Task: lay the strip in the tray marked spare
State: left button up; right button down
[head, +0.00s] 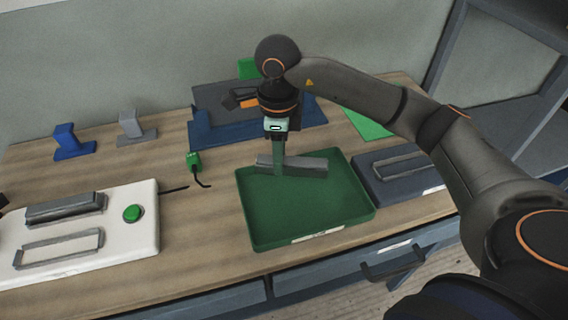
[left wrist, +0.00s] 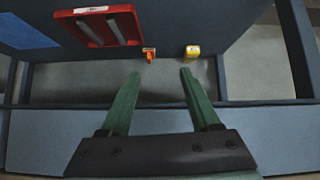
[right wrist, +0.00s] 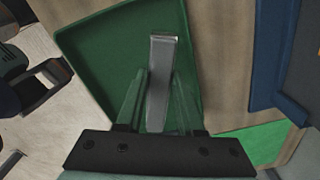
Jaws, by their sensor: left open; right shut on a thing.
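My right gripper (head: 279,166) is shut on a grey strip (head: 308,166) over the back part of a green tray (head: 310,212). In the right wrist view the strip (right wrist: 162,60) sticks out beyond the fingertips, with the tray (right wrist: 100,50) beneath it. I cannot tell whether the strip touches the tray floor. A pale label (head: 318,236) is on the tray's front rim, too small to read. My left gripper (left wrist: 160,74) is open and empty in the left wrist view, and is not clearly seen in the head view.
A white fixture (head: 145,238) with a green button (head: 132,213) stands left of the tray. A dark fixture (head: 372,165) stands close on its right. A green plug-like piece (head: 194,161) with a cord lies between. The left wrist view shows a red tray (left wrist: 66,29).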

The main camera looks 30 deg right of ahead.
aim_at(284, 166)
jog(key=shift+w+d+f, duration=0.25)
jog(key=shift+d+f, duration=0.35)
jog(key=shift+f, duration=0.15)
jog(key=shift+w+d+f+p, duration=0.1)
jog(key=shift+f+p, duration=0.25)
jog(key=shift+f, duration=1.35)
jog(key=shift+f, duration=0.15)
jog(key=c, duration=0.5)
grip_release()
notch_tip(284, 166, up, 12)
jog(key=shift+r, duration=0.2)
